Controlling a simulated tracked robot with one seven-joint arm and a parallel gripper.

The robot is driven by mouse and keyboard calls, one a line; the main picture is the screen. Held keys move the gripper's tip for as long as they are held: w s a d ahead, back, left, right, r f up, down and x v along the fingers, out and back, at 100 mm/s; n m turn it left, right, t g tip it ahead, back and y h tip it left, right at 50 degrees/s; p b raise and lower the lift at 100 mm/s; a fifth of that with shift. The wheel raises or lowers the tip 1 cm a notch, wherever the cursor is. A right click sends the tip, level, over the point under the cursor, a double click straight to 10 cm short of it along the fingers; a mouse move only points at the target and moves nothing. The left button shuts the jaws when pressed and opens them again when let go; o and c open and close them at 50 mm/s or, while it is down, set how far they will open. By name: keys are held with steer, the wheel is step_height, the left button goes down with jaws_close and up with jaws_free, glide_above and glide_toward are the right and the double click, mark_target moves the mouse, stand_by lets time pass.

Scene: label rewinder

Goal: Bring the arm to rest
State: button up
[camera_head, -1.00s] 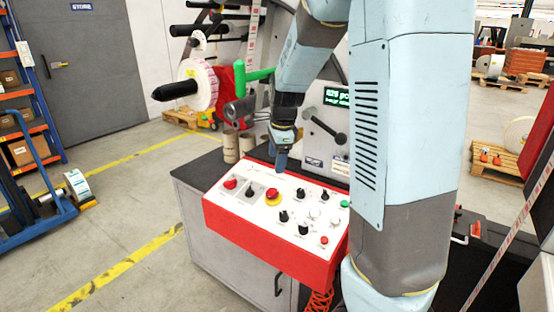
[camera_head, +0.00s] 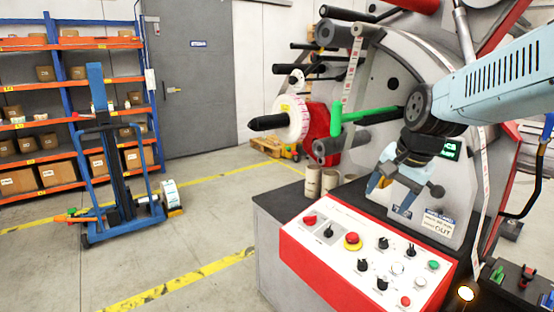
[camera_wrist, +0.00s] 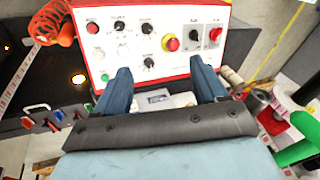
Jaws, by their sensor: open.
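My gripper (camera_head: 391,196) hangs in front of the label rewinder, above the back edge of the control panel (camera_head: 345,272). Its two fingers are spread apart with nothing between them. They also show in the wrist view (camera_wrist: 161,68), pointing toward the panel, whose red-rimmed white face (camera_wrist: 150,45) lies beyond the tips. My light blue arm (camera_head: 510,80) reaches in from the right side of the head view. It covers part of the rewinder's grey disc and part of its green display (camera_head: 450,149).
A green bar (camera_head: 365,116) and a label roll (camera_head: 292,119) stick out left of my gripper. Cardboard cores (camera_head: 313,180) stand behind the panel. A blue lift truck (camera_head: 112,170) and orange shelving (camera_head: 55,120) stand at left. The floor between is open.

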steer(key=s+r+n+t+h, duration=0.1)
steer(key=s+r+n, duration=0.1)
steer(key=s+n, duration=0.6)
steer(key=s, duration=0.3)
steer(key=shift+s+a+r+t, duration=0.15)
steer(key=shift+s+a+t, duration=0.15)
steer(key=shift+s+a, duration=0.05)
stand_by(1.5)
